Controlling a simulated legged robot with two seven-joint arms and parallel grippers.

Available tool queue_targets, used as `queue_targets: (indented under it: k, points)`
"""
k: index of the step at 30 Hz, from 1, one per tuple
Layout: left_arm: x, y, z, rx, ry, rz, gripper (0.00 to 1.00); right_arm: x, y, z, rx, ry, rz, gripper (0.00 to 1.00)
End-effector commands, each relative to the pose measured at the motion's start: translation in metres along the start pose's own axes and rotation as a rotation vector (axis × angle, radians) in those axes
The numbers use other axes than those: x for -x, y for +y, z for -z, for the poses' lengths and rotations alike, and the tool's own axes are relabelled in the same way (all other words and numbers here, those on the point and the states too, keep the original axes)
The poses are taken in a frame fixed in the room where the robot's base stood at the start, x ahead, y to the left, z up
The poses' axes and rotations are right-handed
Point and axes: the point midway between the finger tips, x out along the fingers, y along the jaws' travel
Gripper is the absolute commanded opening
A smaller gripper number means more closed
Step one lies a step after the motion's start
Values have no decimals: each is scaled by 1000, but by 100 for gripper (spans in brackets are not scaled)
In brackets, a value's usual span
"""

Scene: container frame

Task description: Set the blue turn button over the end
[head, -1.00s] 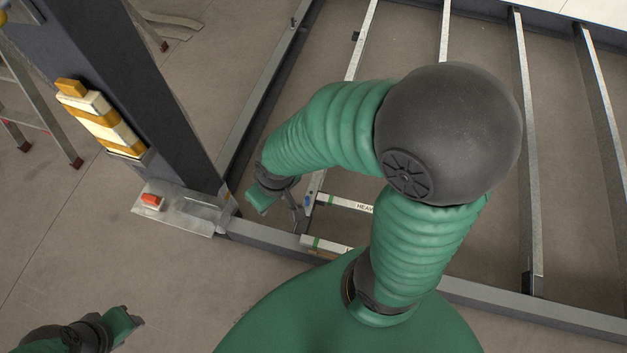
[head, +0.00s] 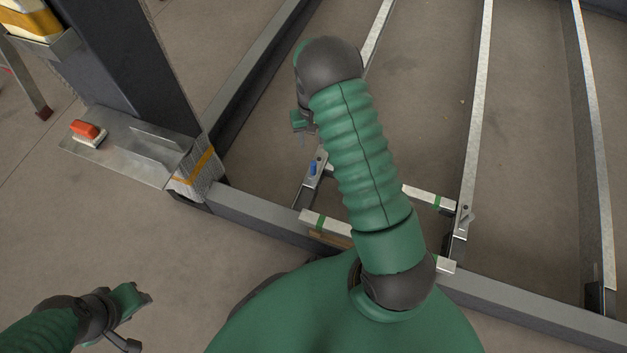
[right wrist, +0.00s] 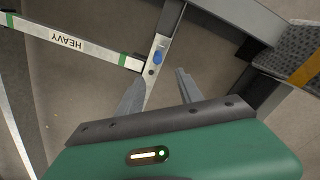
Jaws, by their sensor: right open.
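The small blue turn button (head: 313,168) sits on a metal strip (head: 306,190) inside the frame. In the right wrist view, the blue button (right wrist: 158,57) lies roughly along the strip, just beside the end of the white bar marked HEAVY (right wrist: 65,38). In the head view my arm hides the middle of this bar (head: 425,195). My right gripper (head: 302,121) is beyond the button, partly hidden by its wrist. In the right wrist view its fingers (right wrist: 157,92) are apart and empty, short of the button. My left gripper (head: 140,297) is low at left, away from the frame.
A second white bar (head: 325,224) with green tape lies nearer me. A dark post (head: 125,60) stands at left beside a metal plate (head: 120,155) bearing a red-topped brush (head: 88,133). The dark frame beam (head: 260,212) runs across in front. Bare floor lies between the rails.

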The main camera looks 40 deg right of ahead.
Motion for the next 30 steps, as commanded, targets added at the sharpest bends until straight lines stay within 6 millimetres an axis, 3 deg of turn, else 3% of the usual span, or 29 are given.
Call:
queue_targets:
  k: [1,8,21,25,30]
  points:
    - [-13,0,-3,1,1,0,36,-18,4,3,-6,-3,-1,43]
    - [-26,0,-6,0,2,0,36,-47,9,5,-13,-10,1,43]
    - [-90,0,-21,0,1,0,36,-161,8,4,-12,-9,1,43]
    - [-101,0,-24,0,1,0,36,-182,8,4,-12,-8,1,43]
    - [-105,0,-24,0,1,0,36,-191,8,4,-11,-8,1,43]
